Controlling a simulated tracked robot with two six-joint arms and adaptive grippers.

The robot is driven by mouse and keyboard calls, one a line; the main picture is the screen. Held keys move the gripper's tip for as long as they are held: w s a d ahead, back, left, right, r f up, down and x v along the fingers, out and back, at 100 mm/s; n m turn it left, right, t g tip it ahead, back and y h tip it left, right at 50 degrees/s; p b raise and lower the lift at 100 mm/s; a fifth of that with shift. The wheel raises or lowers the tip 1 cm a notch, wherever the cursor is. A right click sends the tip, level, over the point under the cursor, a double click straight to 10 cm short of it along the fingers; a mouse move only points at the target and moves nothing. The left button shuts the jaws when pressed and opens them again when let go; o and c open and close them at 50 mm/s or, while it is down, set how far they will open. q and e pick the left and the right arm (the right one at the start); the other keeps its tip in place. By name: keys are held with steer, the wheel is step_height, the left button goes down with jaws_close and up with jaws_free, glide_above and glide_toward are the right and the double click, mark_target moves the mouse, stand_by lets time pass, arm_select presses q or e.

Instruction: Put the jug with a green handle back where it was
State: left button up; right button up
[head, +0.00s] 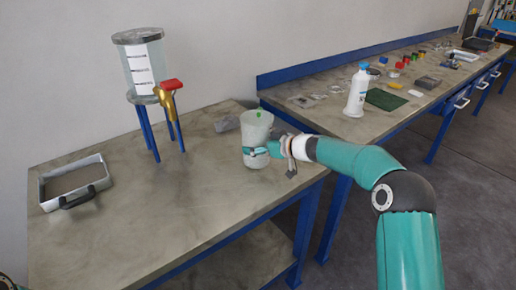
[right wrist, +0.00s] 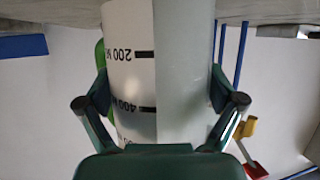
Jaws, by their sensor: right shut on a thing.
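The jug (head: 256,132) is translucent grey-white and upright, over the right part of the near table. A bit of its green handle shows at the rim. In the right wrist view the jug (right wrist: 178,70) fills the middle, with volume marks on its wall and the green handle partly seen at the left behind a finger. My right gripper (head: 262,151) is shut around the jug's middle, one finger on each side. I cannot tell whether the jug's base touches the table. My left gripper is not in view.
A clear tank (head: 147,68) on blue legs, with a brass tap (head: 165,97) and red lever, stands at the back left. A shallow tray (head: 98,159) lies at the left. A grey lump (head: 227,124) lies behind the jug. A white bottle (head: 357,92) stands on the far bench. The near table's front middle is clear.

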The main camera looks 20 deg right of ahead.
stand_by(0.3)
steer(key=o, duration=1.1)
steer(key=shift+f, duration=0.15)
steer(key=shift+c, duration=0.2)
steer(key=shift+s+d+r, duration=0.15)
steer(key=shift+r, duration=0.1)
steer(key=v, duration=1.1)
steer(key=shift+s, duration=0.35)
steer(key=shift+r, duration=0.1)
